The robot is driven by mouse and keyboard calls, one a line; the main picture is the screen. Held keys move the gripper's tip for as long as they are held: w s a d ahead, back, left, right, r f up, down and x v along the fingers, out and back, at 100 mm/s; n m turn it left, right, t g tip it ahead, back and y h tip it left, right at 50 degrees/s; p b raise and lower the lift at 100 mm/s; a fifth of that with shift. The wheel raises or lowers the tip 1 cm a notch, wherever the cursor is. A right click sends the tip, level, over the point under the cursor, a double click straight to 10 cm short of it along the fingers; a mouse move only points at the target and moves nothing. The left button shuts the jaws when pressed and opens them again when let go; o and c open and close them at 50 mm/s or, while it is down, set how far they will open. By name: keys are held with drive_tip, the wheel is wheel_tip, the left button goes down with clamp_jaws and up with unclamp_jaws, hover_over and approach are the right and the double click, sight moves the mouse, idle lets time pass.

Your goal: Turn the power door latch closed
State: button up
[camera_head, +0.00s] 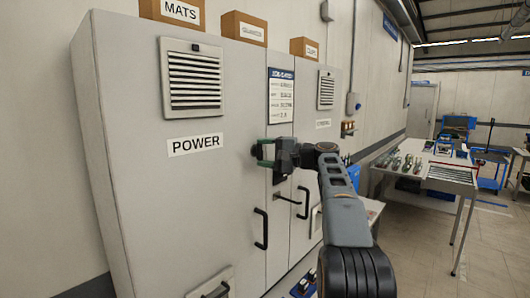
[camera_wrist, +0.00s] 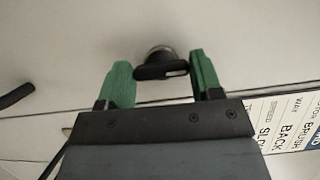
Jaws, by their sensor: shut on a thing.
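The power door (camera_head: 200,190) is the large grey cabinet door with a "POWER" label, and it looks shut. My gripper (camera_head: 264,152) is at its right edge, beside the black pull handle (camera_head: 261,228) and above it. In the wrist view the green fingers of my gripper (camera_wrist: 162,78) stand on either side of the power door latch (camera_wrist: 160,70), a short black lever on a round metal base. The jaws are shut on the latch. The lever lies crosswise between the fingers. In the head view the gripper hides the latch.
A second cabinet door (camera_head: 309,170) with its own handle stands to the right. A notice (camera_head: 280,96) hangs above my gripper. Boxes stand on the cabinet top, including one labelled MATS (camera_head: 181,12).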

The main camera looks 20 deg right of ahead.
idle(0.5)
drive_tip(key=o, duration=0.9)
drive_tip(key=b+v, duration=0.1)
drive_tip(key=v, duration=1.2)
drive_tip(key=shift+s+d+r, duration=0.15)
drive_tip(key=shift+s+d, duration=0.15)
drive_tip(key=shift+w, duration=0.1)
